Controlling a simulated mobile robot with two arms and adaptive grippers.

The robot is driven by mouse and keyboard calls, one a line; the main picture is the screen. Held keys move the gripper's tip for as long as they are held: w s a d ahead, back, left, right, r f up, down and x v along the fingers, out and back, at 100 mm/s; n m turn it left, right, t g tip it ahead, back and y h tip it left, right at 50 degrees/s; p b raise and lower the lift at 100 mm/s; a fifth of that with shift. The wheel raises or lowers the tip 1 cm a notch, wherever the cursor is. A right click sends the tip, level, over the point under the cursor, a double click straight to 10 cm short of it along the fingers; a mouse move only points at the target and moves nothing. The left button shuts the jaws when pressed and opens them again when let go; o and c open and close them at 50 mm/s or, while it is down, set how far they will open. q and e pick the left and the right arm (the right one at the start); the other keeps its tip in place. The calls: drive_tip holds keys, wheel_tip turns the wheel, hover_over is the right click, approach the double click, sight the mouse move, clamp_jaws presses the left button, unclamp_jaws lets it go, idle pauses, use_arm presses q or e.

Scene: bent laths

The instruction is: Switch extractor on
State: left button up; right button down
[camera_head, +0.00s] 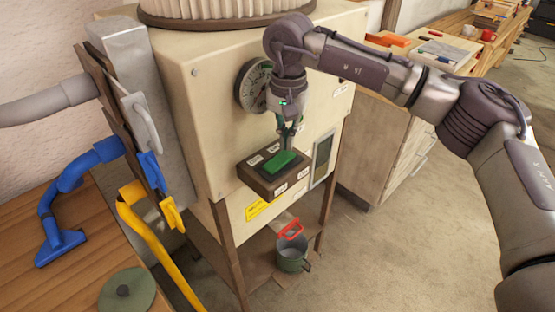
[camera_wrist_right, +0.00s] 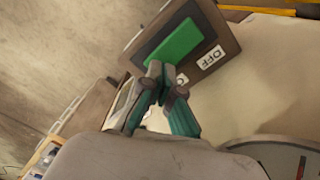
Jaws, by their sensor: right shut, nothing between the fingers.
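The extractor (camera_head: 210,95) is a cream cabinet with a round dial gauge (camera_head: 252,86) on its front. A brown switch box (camera_head: 262,178) juts from the front and carries a green rocker (camera_head: 279,161) and small white labels. My right gripper (camera_head: 289,140) is shut and empty, pointing down just above the green rocker. In the right wrist view the fingertips (camera_wrist_right: 157,72) overlap the near edge of the green rocker (camera_wrist_right: 175,50); I cannot tell whether they touch it. A label reading OFF (camera_wrist_right: 211,56) shows beside it. My left gripper is not in view.
A blue hose nozzle (camera_head: 60,240) and a green round lid (camera_head: 126,291) lie on the wooden table at left. Blue and yellow gate handles and pipes stand beside the cabinet. A workbench (camera_head: 385,130) stands at right.

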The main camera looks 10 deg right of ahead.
sight(286, 154)
drive_tip(key=shift+f+b, duration=0.85)
drive_tip(key=shift+f, duration=0.4)
idle(0.3)
drive_tip(key=shift+r, duration=0.1)
drive_tip(key=shift+r+p, duration=2.15)
drive_tip(key=shift+r, duration=1.3)
